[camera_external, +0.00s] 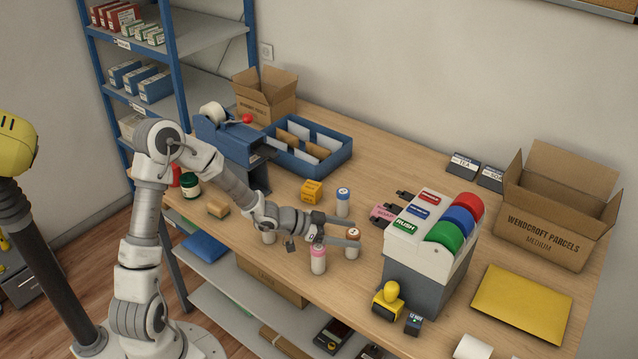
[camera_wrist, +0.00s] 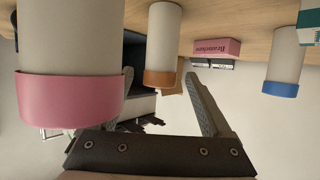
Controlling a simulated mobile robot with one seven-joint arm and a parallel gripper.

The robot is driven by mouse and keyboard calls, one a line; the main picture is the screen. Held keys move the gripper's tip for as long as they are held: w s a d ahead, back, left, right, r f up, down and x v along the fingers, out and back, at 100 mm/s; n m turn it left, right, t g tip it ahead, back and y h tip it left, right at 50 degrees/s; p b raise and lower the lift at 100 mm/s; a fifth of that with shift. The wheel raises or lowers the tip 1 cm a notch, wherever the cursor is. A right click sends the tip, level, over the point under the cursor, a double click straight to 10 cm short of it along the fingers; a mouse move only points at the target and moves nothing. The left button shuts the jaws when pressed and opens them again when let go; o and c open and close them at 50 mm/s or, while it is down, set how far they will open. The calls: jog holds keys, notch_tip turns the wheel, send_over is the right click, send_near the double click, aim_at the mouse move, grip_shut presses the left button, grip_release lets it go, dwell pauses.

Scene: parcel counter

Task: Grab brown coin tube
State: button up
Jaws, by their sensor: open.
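The brown coin tube (camera_external: 352,247) stands upright on the counter, white with a brown cap. In the wrist view, which looks upside down, it (camera_wrist: 164,45) is near the middle, beyond my fingers. My gripper (camera_external: 352,232) is open and empty, its fingers pointing right, with the tips on either side of the brown cap in the external picture. I cannot tell how deep the tube is between them. A pink-capped tube (camera_external: 318,262) stands close in front of the gripper and looms large at left in the wrist view (camera_wrist: 70,98). A blue-capped tube (camera_external: 343,205) stands behind.
A yellow box (camera_external: 311,191) lies behind my gripper. The counter's front edge (camera_external: 300,288) is near.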

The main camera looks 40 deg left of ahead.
jog(key=b+x, duration=0.1)
jog(key=x, duration=0.4)
grip_shut()
dwell(0.3)
